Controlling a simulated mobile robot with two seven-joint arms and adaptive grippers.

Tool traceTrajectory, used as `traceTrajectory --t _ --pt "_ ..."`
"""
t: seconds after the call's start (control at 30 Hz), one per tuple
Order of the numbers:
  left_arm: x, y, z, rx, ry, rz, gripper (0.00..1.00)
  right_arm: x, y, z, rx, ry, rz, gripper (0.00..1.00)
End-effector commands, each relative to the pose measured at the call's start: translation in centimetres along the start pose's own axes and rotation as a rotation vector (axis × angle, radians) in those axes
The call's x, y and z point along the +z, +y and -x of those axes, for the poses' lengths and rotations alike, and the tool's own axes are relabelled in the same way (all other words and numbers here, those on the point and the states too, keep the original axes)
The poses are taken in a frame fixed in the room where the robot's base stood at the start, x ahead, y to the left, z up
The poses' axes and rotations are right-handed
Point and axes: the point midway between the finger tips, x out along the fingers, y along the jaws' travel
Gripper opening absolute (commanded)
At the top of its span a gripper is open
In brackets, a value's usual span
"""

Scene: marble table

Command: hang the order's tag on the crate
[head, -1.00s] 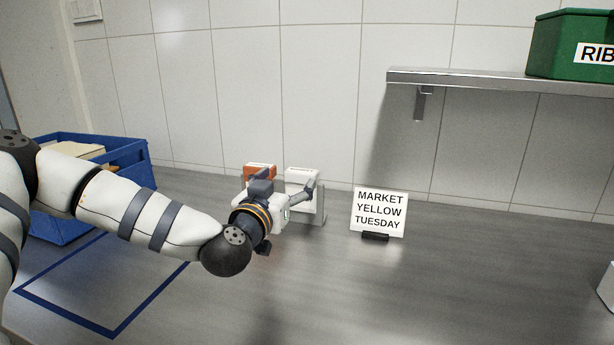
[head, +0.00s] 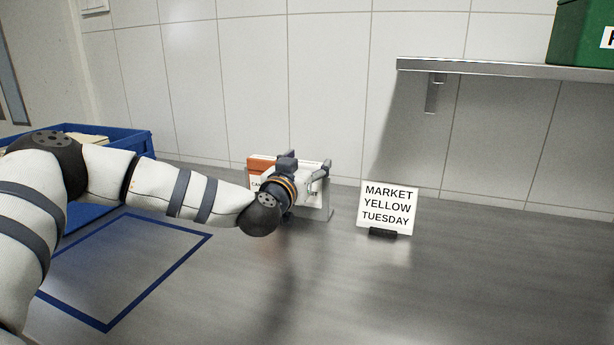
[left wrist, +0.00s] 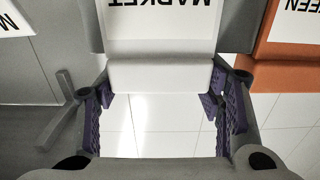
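The order card (head: 388,205) stands on the table and reads MARKET YELLOW TUESDAY. Left of it a small grey rack (head: 331,212) holds an orange tag (head: 260,164) and a white tag, the white one mostly behind my left gripper (head: 306,166). In the left wrist view the white tag (left wrist: 160,72) shows MARKET upside down; its other lines are out of frame. My left gripper (left wrist: 160,102) is open, its fingers on either side of the white tag's edge. The orange tag (left wrist: 290,72) is beside it. The blue crate (head: 125,143) is at the left, partly behind my arm. My right gripper is out of view.
A blue outlined square (head: 165,278) is marked on the table at the left. A metal shelf (head: 500,70) on the tiled wall carries a green bin (head: 572,35) at the upper right. The table front and right of the card is clear.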

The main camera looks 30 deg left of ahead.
Motion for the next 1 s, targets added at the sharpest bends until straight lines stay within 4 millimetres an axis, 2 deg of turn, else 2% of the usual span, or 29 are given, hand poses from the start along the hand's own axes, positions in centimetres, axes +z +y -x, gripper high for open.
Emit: traceTrajectory --t 0.27,0.37,0.47,0.63,0.7,0.9,1.0 --pt "-0.4 0.0 0.0 0.0 0.002 0.001 0.38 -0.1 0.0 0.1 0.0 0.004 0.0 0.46" --pt "-1.8 0.0 0.0 0.001 0.008 0.001 0.38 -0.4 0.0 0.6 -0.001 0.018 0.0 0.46" --pt "-4.3 0.0 0.1 0.001 0.017 0.003 0.38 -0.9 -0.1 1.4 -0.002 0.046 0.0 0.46" --pt "-9.1 1.6 3.6 0.006 0.028 0.005 0.38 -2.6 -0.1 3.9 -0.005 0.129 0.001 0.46" --pt "-10.2 2.4 4.8 0.006 0.016 0.003 0.38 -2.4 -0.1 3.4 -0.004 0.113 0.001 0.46" --pt "-11.7 4.9 9.9 0.005 0.001 -0.002 0.38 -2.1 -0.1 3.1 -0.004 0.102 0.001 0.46" --pt "-12.5 5.6 11.5 0.003 0.001 -0.002 0.38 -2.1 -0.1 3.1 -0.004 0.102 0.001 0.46"
